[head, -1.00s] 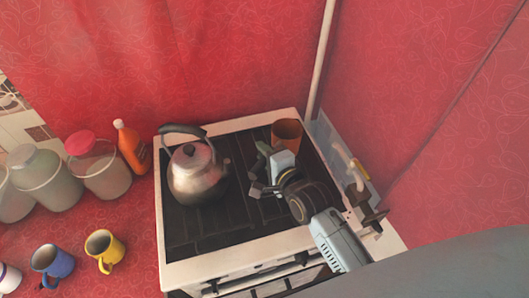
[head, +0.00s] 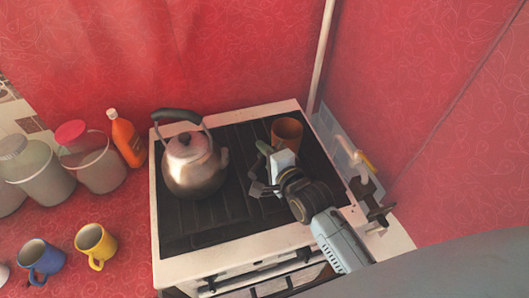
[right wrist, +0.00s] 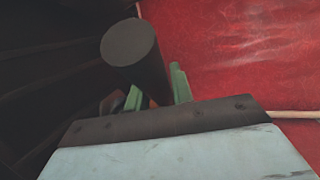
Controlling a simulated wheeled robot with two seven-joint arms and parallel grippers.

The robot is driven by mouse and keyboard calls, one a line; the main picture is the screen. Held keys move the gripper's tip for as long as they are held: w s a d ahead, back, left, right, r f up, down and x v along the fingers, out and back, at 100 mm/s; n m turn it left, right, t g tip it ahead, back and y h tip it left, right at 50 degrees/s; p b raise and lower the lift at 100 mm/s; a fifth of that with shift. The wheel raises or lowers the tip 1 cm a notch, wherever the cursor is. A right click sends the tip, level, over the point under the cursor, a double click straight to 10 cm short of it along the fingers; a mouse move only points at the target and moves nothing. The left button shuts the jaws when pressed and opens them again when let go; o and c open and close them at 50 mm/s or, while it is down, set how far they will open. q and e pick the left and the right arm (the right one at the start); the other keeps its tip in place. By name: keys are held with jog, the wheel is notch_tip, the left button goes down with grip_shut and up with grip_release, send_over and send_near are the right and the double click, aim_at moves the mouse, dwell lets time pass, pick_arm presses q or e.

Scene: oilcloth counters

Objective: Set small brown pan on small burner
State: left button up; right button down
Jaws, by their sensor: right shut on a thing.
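The small brown pan (head: 286,130) is at the back right of the stove top (head: 180,238), beside my right gripper (head: 264,160). The gripper is shut on its handle, which is mostly hidden in the head view. In the right wrist view a dark, round-ended handle (right wrist: 133,45) stands at the green fingers of my right gripper (right wrist: 157,92). The dark stove top carries grates. I cannot make out the small burner separately, nor whether the pan touches the grate. My left gripper is out of view.
A metal kettle (head: 194,170) stands at the left of the stove top. Jars (head: 92,160), an orange bottle (head: 126,140), a yellow mug (head: 95,244) and a blue mug (head: 40,262) stand on the red counter. The front middle of the stove is clear. Red walls close the back and right.

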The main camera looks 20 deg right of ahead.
jog(key=shift+f+b, duration=0.3)
jog(key=shift+f, duration=0.15)
jog(key=c, duration=1.1)
grip_release()
jog(key=shift+c, duration=0.2)
jog(key=shift+s+f, duration=0.1)
jog(key=shift+f, duration=0.15)
jog(key=v, duration=1.3)
jog(key=shift+s+r, duration=0.15)
jog(key=shift+r, duration=0.05)
jog(key=shift+s, duration=0.1)
